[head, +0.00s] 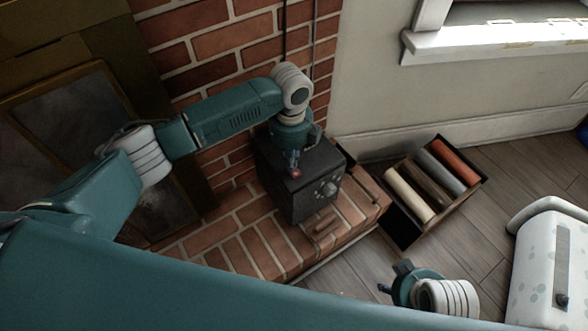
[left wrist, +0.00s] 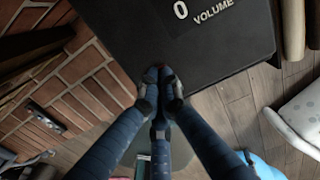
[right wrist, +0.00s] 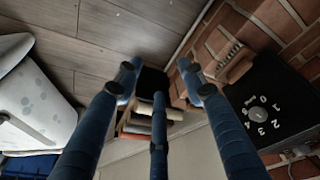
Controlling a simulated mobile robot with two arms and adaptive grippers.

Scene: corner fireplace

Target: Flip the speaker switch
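The speaker (head: 305,190) is a black box on the brick hearth, with a dial (head: 328,190) on its front. A small red switch (head: 296,173) shows on its top. My left gripper (head: 293,159) points down over the speaker top, right at the switch. My right gripper (head: 402,268) is open and empty, low at the right, away from the speaker. The speaker's numbered dial (right wrist: 258,118) also shows in the right wrist view.
A dark crate (head: 402,236) with several coloured rolls stands on the wood floor right of the hearth. A small brown piece (head: 325,224) lies on the hearth before the speaker. A brick wall (head: 215,50) rises behind. A white spotted object (head: 548,265) is at far right.

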